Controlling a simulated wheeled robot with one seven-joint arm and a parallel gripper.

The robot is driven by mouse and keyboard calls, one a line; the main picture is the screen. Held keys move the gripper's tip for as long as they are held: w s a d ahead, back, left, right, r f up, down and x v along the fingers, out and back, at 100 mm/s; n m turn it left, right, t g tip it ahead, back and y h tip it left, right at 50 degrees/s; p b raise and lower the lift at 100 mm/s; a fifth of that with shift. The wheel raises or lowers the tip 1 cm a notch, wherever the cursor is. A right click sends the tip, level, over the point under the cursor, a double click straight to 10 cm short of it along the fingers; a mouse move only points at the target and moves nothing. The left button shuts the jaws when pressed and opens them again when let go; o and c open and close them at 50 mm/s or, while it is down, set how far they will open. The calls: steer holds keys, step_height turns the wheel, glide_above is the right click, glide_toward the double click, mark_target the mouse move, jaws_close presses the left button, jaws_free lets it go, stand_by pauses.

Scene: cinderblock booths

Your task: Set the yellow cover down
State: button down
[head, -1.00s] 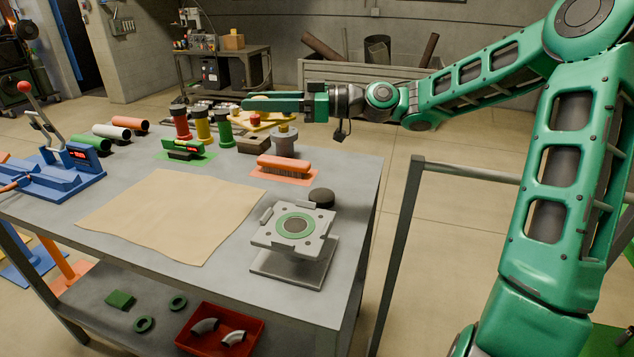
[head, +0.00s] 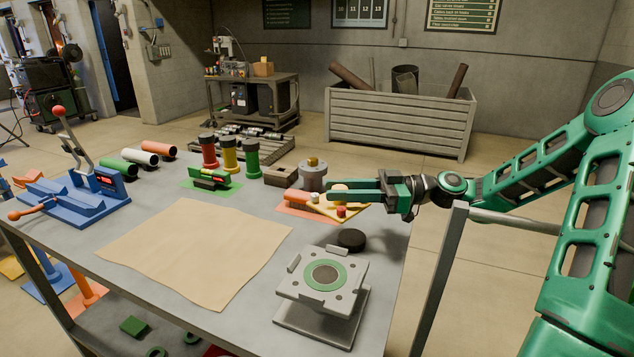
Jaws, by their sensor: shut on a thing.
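My gripper (head: 328,191) is shut on the yellow cover (head: 352,214), a flat yellow plate with red knobs on it. Its fingers hide part of the plate. The cover is held near the right edge of the grey table and overlaps the orange brush (head: 296,199) in the head view. I cannot tell the exact gap below it. A tan sheet (head: 195,250) lies flat and bare on the table to the left.
A white fixture with a green ring (head: 322,288) stands at the table's near right, with a black puck (head: 352,240) behind it. Several coloured cylinders, a grey lidded pot (head: 313,179) and a green level (head: 208,178) line the back. A blue lever press (head: 75,200) stands left.

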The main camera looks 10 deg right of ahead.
steer(key=d+f, duration=0.1)
steer(key=s+d, duration=0.1)
steer(key=d, duration=0.1)
steer(key=shift+s+f, duration=0.1)
steer(key=shift+f, duration=2.3)
steer(key=shift+f, duration=0.25)
steer(key=shift+s+f, duration=0.15)
steer(key=shift+f, duration=0.25)
steer(key=c, duration=1.4)
jaws_free()
steer(key=shift+f, duration=0.1)
steer(key=shift+o, duration=0.2)
